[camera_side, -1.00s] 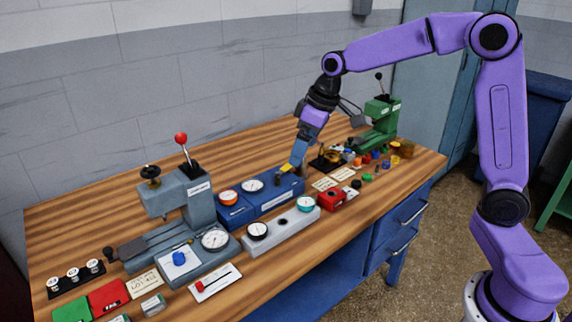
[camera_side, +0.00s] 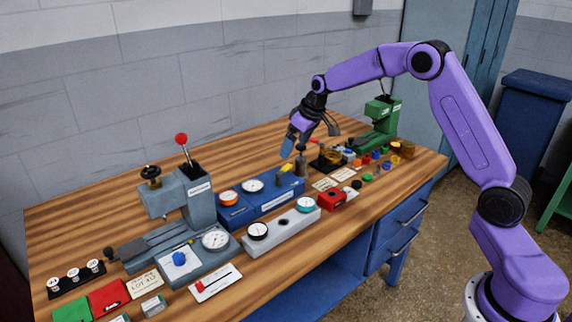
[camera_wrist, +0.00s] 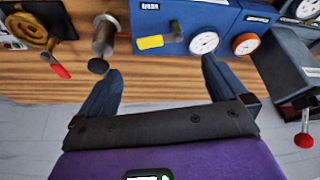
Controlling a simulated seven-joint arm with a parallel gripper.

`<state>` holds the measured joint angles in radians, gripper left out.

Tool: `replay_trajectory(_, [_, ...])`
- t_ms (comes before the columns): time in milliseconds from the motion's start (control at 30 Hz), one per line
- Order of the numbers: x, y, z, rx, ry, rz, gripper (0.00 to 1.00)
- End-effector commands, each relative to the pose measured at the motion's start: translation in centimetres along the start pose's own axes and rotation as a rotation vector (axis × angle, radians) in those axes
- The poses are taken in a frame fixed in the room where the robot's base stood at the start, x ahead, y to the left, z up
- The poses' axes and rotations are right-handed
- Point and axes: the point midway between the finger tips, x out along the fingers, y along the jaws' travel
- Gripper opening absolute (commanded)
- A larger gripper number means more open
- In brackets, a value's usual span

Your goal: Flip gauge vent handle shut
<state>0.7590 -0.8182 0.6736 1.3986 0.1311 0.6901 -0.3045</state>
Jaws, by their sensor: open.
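The yellow-gripped vent handle (camera_side: 284,169) is at the far end of a long blue gauge box (camera_side: 268,203). In the wrist view the yellow handle (camera_wrist: 151,42) lies roughly level across the face of the blue box (camera_wrist: 190,12), under a small white label and left of a white dial gauge (camera_wrist: 204,43). My gripper (camera_side: 287,152) is open and empty, above and behind the handle. In the wrist view its two fingers (camera_wrist: 162,68) are spread on either side of the handle's position, apart from it.
A metal post with a dark knob (camera_wrist: 103,38) stands close by the left finger. A red-handled valve (camera_wrist: 58,70) is farther left. An orange dial (camera_wrist: 245,44) is on the box's right. A grey press with a red-knobbed lever (camera_side: 181,140) stands left. Bare wood lies behind the box.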

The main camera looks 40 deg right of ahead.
Motion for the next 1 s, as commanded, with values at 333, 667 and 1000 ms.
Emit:
replay_trajectory(333, [6.2,-0.1,0.1,0.000,-0.002,-0.001,1.00])
replay_trajectory(667, [9.0,-0.1,0.0,0.000,0.001,0.000,1.00])
replay_trajectory(1000, [9.2,-0.1,0.0,-0.001,0.001,0.000,0.97])
